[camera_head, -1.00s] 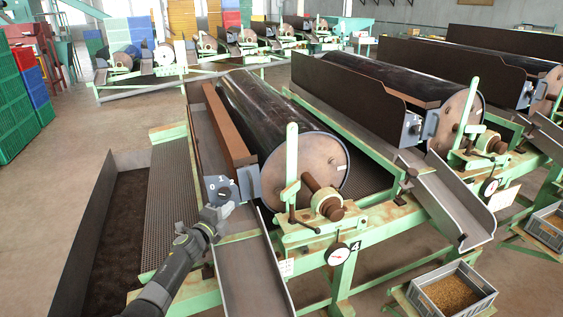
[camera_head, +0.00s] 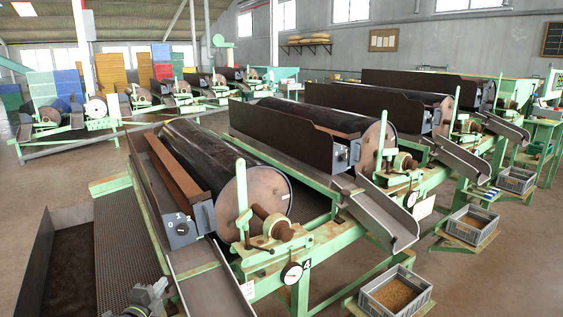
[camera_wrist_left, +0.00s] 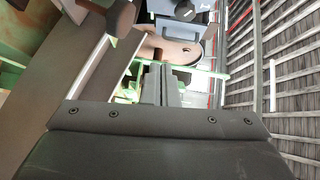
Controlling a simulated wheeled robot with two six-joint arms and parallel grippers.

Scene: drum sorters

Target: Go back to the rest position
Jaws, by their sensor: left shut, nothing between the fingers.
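My left gripper (camera_head: 150,292) is at the bottom edge of the head view, low and left of the nearest drum sorter, with most of the arm cut off. Its fingers show in the left wrist view (camera_wrist_left: 161,85), shut with nothing between them. The grey switch box (camera_head: 180,229) with a dark knob and the marks 0 and 1 is on the near end of this sorter. My gripper is apart from it, lower and nearer. The dark drum (camera_head: 205,160) lies behind the box. My right gripper is in neither view.
A metal chute (camera_head: 213,287) and the green frame with a dial gauge (camera_head: 291,273) stand just right of my gripper. A dark-filled trough (camera_head: 72,262) is on the left. A grey crate of grain (camera_head: 396,294) stands front right. More sorters line the hall.

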